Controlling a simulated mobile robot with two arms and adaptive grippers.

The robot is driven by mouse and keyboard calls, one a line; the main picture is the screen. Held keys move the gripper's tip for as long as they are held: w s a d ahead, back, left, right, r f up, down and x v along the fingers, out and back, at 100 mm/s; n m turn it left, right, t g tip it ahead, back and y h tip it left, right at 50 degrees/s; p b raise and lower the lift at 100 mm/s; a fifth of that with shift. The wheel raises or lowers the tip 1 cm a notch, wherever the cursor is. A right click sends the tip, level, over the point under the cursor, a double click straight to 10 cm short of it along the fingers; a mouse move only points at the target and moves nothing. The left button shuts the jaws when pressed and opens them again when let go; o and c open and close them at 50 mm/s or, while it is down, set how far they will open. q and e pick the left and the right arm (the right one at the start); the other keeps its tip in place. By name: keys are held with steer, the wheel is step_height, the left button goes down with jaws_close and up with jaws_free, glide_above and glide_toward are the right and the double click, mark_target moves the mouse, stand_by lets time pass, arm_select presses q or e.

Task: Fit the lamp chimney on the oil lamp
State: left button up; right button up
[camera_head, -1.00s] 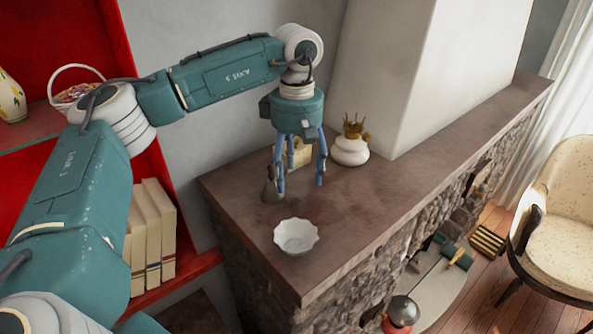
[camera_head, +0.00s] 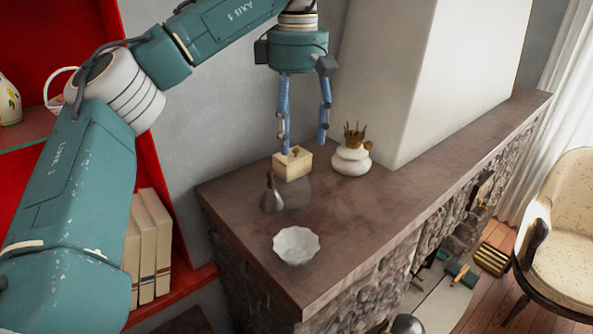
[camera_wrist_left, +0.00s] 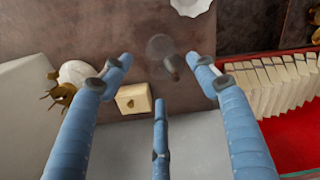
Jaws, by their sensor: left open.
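The oil lamp (camera_head: 350,160) has a round white body and a brass burner with upright prongs. It stands on the mantel beside the white chimney breast and shows in the left wrist view (camera_wrist_left: 76,73). A faint, clear, round shape (camera_wrist_left: 159,46) in the left wrist view looks like the glass lamp chimney; its outline is hard to make out. My left gripper (camera_head: 304,147) is open and empty, above the mantel near a pale box and left of the lamp. Its three fingers are spread in the left wrist view (camera_wrist_left: 160,72). My right gripper is not visible.
The pale box (camera_head: 292,165) with a brown knob stands at the wall. A dark grey bell-shaped object (camera_head: 271,198) and a white scalloped bowl (camera_head: 297,246) stand on the mantel (camera_head: 350,215). A red shelf with books (camera_head: 148,240) is at left. The mantel's right stretch is clear.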

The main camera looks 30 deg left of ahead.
mark_target(297, 185)
arm_select(q)
step_height(297, 185, down, 2)
steer(key=n, duration=0.2)
steer(key=n+b, duration=0.1)
steer(key=n, duration=0.1)
steer(key=shift+w+d+f+b, duration=0.1)
steer(key=shift+d+f+b, duration=0.05)
steer(key=shift+b, duration=0.15)
steer(key=n, duration=0.2)
steer(key=shift+d+f+n+b, duration=0.1)
steer(key=shift+f+n+b, duration=0.25)
steer(key=shift+n, duration=0.05)
step_height(297, 185, down, 5)
steer(key=shift+f+b, duration=0.1)
steer(key=shift+b, duration=0.25)
steer(key=shift+f, duration=0.65)
steer(key=f+p, duration=0.1)
steer(key=f, duration=0.2)
steer(key=shift+a+p, duration=0.3)
steer(key=shift+p, duration=0.05)
steer(key=shift+f, duration=0.5)
steer(key=c, duration=1)
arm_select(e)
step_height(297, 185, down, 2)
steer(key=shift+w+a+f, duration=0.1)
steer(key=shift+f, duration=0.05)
arm_select(q)
steer(key=shift+r, duration=0.15)
steer(key=shift+c, duration=0.2)
